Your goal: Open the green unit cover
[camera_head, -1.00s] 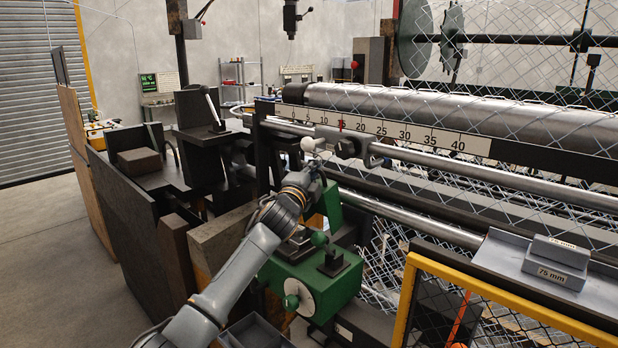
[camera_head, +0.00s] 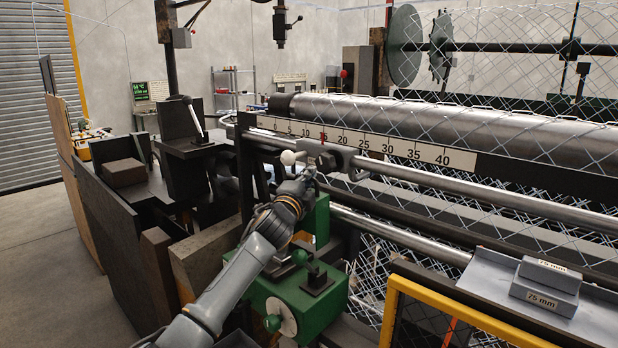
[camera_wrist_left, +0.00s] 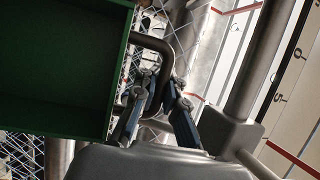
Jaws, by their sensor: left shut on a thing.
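The green unit (camera_head: 297,305) stands low at the machine's front, with a green knob and a pale round disc on its face. A green panel (camera_head: 319,217), which looks like its raised cover, stands upright behind it, partly hidden by my arm. In the left wrist view the green cover (camera_wrist_left: 60,65) fills the upper left, and a grey bent handle (camera_wrist_left: 153,43) comes off its edge. My left gripper (camera_wrist_left: 160,98) is shut on this handle, one finger on each side. In the head view my left gripper (camera_head: 304,183) is at the cover's top, its fingertips hard to make out.
A rail with a numbered scale (camera_head: 385,148) and a white ball knob (camera_head: 288,157) lie close above my gripper. A yellow-framed mesh guard (camera_head: 470,305) and a grey shelf with labelled blocks (camera_head: 545,285) are at the right. Dark panels (camera_head: 110,225) stand left.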

